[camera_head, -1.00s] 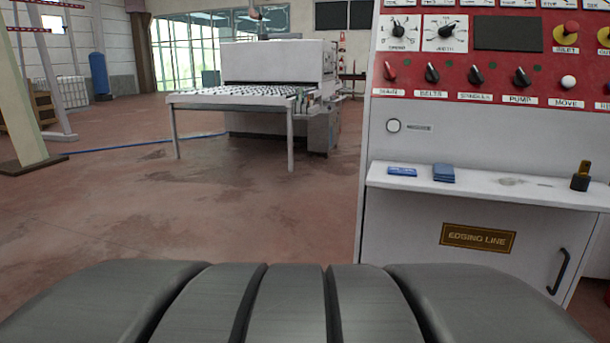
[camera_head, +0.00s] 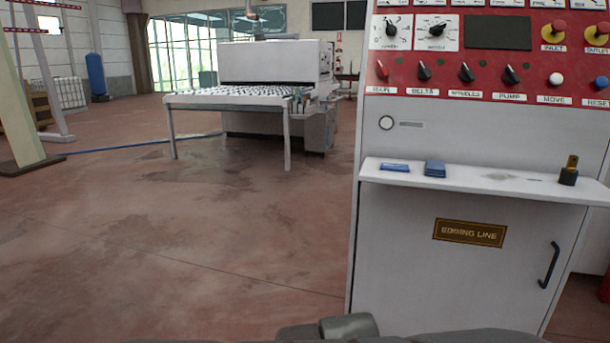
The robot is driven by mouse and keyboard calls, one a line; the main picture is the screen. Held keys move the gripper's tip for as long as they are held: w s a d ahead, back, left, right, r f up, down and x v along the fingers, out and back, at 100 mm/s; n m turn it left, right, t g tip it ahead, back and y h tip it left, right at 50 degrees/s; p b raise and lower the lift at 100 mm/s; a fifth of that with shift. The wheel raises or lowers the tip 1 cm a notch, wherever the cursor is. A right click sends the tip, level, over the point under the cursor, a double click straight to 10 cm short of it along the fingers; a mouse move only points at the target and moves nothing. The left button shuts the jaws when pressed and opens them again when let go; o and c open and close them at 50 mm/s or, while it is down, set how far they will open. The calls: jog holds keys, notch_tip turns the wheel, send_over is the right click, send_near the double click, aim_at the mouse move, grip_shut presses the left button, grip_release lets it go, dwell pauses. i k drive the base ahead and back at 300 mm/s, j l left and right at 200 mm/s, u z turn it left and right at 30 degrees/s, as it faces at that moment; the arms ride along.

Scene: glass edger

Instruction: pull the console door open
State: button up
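The console door (camera_head: 420,260) is a light grey panel below the console's shelf, at the right of the view. It appears shut. It bears a dark brass plate reading "EDGING LINE" (camera_head: 470,233) and a black bar handle (camera_head: 549,265) near its right edge. My gripper is not in view; only dark grey parts of my own body show at the bottom edge, in front of the door's lower part.
The narrow white shelf (camera_head: 500,183) juts out above the door, with blue packets (camera_head: 435,168) and a small black and brass item (camera_head: 569,171) on it. The red control panel (camera_head: 470,85) is above. A roller table machine (camera_head: 275,100) stands behind left. The floor (camera_head: 160,240) at left is clear.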

aim_at(428, 261)
jog(key=l, duration=0.9)
jog(key=l+z, duration=0.15)
jog(key=l, duration=0.75)
jog(key=i+j, duration=0.05)
